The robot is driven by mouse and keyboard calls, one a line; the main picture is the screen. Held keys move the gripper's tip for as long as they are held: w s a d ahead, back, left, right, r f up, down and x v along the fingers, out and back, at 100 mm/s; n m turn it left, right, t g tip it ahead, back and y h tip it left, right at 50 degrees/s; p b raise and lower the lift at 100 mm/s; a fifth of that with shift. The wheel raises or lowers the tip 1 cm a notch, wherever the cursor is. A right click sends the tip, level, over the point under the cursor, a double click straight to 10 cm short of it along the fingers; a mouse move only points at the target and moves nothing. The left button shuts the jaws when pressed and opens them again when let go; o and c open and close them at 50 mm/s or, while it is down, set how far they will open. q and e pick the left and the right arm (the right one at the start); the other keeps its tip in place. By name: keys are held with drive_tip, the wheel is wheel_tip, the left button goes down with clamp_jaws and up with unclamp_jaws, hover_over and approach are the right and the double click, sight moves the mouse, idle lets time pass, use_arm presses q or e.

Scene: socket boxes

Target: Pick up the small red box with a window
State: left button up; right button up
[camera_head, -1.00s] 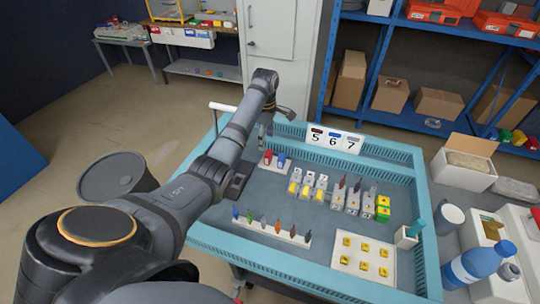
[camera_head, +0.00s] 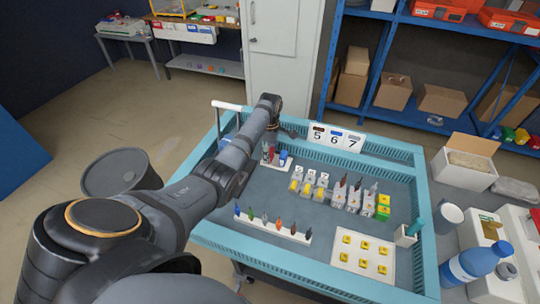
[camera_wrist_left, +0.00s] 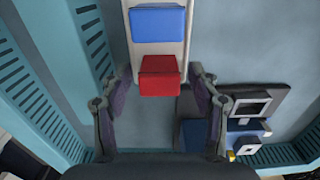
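My left gripper (camera_wrist_left: 162,84) is open, one finger on each side of the red box, with gaps between. No window can be made out on the red box from here. In the head view, the left gripper (camera_head: 268,147) hangs low over the holder and partly hides the red box; the blue box (camera_head: 283,155) shows beside it. My right gripper is not in view.
The blue-green tray rim (camera_head: 365,147) surrounds the workspace. Grey-and-yellow socket boxes (camera_head: 308,187) stand right of the holder, a strip of coloured pieces (camera_head: 270,226) lies nearer, and a white plate with yellow pieces (camera_head: 363,254) is at front right. A dark fixture (camera_wrist_left: 245,112) lies right of the gripper.

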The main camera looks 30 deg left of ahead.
use_arm(q)
drive_tip(key=c, duration=1.1)
drive_tip(key=shift+o, duration=0.2)
drive_tip(key=shift+r, duration=0.15)
